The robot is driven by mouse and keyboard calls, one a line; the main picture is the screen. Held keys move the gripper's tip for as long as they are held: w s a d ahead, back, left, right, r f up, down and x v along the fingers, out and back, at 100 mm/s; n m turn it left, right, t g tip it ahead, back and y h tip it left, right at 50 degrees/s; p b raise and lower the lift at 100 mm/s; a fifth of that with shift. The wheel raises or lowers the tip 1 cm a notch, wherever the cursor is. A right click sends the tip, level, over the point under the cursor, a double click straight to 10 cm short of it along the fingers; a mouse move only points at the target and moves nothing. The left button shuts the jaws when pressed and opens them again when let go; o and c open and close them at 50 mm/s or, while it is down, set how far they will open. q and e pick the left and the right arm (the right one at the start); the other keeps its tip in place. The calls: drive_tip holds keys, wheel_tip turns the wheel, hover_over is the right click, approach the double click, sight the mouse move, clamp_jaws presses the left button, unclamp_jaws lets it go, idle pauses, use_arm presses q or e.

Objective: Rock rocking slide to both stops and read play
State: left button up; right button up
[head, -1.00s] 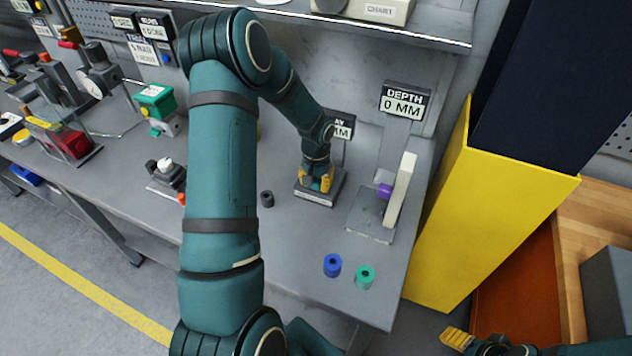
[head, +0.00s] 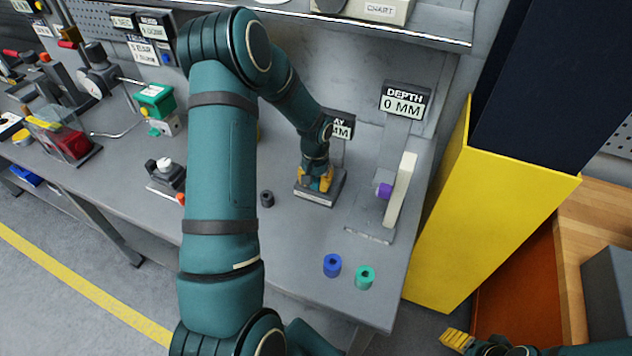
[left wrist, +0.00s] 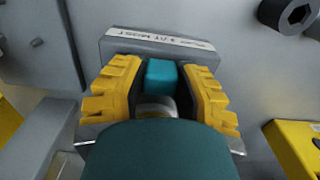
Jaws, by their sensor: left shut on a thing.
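The rocking slide seems to be the teal block (left wrist: 162,75) on a grey base (head: 318,200) with a white label strip. My left gripper (head: 316,180) reaches down onto this base. In the left wrist view its yellow fingers (left wrist: 165,90) are shut on the teal block, one on each side. A display (head: 341,130) stands behind the base; the arm hides part of it, and only "MM" and a bit of its title show. My right gripper (head: 457,340) shows at the bottom edge; one yellow finger is visible, so its opening is unclear.
To the right stands a fixture with a purple knob (head: 384,191) and a pale upright plate (head: 401,190), under a "DEPTH 0 MM" display (head: 404,101). Blue (head: 332,265) and green (head: 365,278) bushings and a dark one (head: 267,199) stand on the bench. A yellow panel (head: 480,220) borders the right.

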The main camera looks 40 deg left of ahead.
use_arm(q)
drive_tip(key=o, duration=1)
drive_tip(key=shift+o, duration=0.2)
wheel_tip(320, 180, up, 12)
